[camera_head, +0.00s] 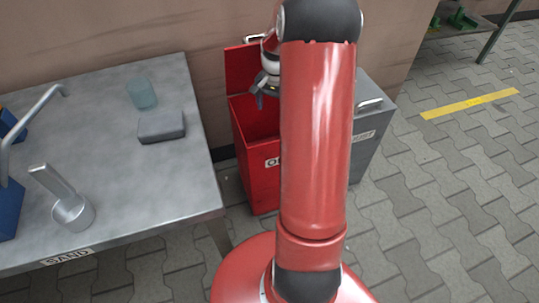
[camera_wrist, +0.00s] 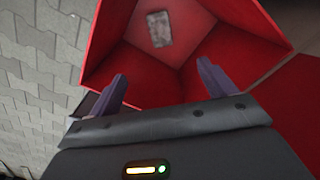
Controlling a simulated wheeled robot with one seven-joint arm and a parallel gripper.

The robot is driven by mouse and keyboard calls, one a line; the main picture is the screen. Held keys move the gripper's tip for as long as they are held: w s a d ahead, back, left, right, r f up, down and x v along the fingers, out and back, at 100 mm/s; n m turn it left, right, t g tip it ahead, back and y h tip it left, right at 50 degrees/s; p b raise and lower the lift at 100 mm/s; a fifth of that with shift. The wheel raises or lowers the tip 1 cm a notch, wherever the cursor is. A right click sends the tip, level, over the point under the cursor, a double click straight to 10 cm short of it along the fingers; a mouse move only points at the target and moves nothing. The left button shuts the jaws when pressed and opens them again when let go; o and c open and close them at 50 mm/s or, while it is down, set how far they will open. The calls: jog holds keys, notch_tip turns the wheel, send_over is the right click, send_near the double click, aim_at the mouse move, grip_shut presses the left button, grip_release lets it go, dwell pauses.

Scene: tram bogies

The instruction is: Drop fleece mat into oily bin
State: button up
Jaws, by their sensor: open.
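The red bin (camera_head: 252,170) stands on the floor beside the table with its lid raised; its label is mostly hidden by my arm and starts with "O". My gripper (camera_head: 264,95) is above its opening. In the wrist view my gripper (camera_wrist: 162,72) is open, with nothing between its two purple fingers, and points down into the red bin (camera_wrist: 125,68). A small flat greyish mottled piece (camera_wrist: 159,28), which looks like the fleece mat, lies inside on the bin's bottom, apart from the fingers.
A grey metal table (camera_head: 110,120) marked "SAND" is at left. It holds a grey block (camera_head: 161,126), a bluish glass (camera_head: 142,93), a metal cup (camera_head: 73,212) with a flat grey piece, and blue containers (camera_head: 9,208). A grey bin (camera_head: 368,140) stands right of the red one.

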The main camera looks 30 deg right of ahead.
notch_tip(320, 180, up, 6)
jog(key=shift+r, duration=0.1)
dwell(0.5)
